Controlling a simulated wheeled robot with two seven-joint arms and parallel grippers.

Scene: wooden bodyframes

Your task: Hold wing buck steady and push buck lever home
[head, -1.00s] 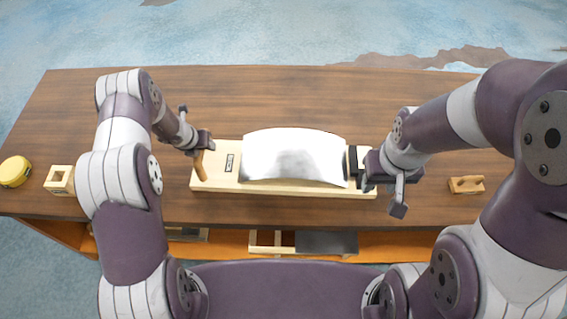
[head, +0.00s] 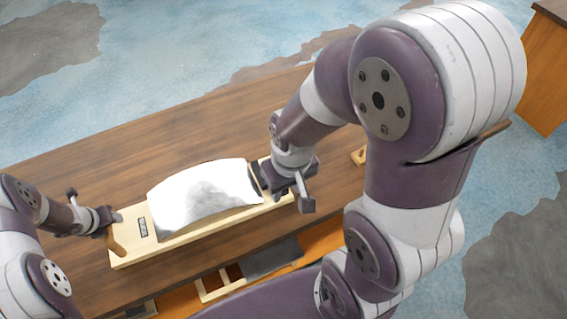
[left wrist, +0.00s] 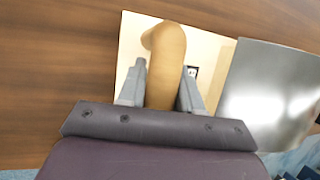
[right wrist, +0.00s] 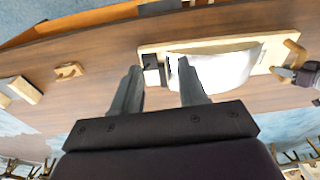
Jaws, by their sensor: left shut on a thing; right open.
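The wing buck is a pale wooden board (head: 130,258) lying on the table, with a curved shiny silver panel (head: 205,195) on it. Its wooden handle (head: 115,243) stands at the left end. My left gripper (head: 112,219) is shut on that handle; in the left wrist view the handle (left wrist: 166,65) sits between both fingers. A black block, apparently the buck lever (right wrist: 151,76), is at the board's other end, beside the panel. My right gripper (right wrist: 158,75) is open, its fingers either side of the block in the picture; contact cannot be told. In the head view this gripper partly hides that end.
The brown wooden table (head: 85,190) is clear behind the board. A small wooden handled piece (right wrist: 68,71) lies beyond the board's lever end. A shelf with a wooden frame (head: 222,284) shows below the table's front edge. Another wooden cabinet (head: 545,70) stands at the far right.

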